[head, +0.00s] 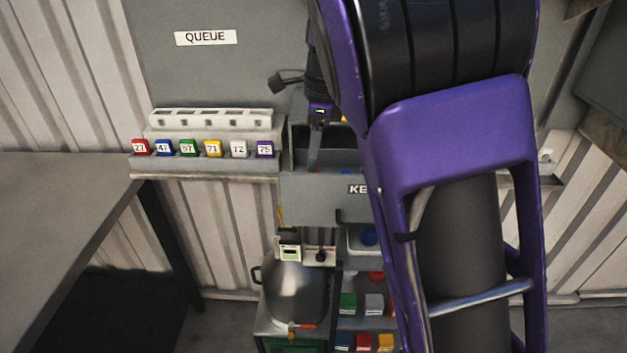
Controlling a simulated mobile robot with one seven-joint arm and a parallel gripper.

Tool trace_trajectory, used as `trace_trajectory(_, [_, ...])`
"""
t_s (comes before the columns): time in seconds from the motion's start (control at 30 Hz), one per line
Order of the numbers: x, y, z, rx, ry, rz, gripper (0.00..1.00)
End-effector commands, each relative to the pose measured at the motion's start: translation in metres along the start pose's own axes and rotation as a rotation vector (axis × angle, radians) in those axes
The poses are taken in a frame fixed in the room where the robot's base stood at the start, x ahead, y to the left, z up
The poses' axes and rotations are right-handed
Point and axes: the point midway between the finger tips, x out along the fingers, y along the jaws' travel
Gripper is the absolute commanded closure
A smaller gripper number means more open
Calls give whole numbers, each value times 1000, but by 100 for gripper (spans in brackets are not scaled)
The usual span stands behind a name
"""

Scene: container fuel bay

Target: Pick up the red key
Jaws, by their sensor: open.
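A small bit of red (316,170), which may be the red key, shows low inside the grey bin (305,205) with a partly covered label starting "KE". A bit of blue (346,171) lies to its right. My gripper (314,160) points down into this bin, close above the red bit. I see it nearly edge-on; it looks open, with no key visible between its fingers. My arm hides the right part of the bin. A red tag marked 27 (141,147) stands at the left end of the rack under the QUEUE sign.
The queue rack (205,165) holds several coloured number tags left of the bin. A grey table (50,200) fills the left. Below the bin are a metal pot (297,295) and shelves of coloured blocks (348,303). A corrugated wall stands behind.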

Motion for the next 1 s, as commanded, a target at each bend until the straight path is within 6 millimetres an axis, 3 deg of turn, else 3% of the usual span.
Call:
trace_trajectory(0.23, [38,3,-6,-1,1,2,46])
trace_trajectory(0.57, [44,3,-6,-1,0,0,46])
trace_trajectory(0.87, [44,3,-6,-1,0,0,100])
trace_trajectory(1.0, [44,3,-6,-1,0,0,100])
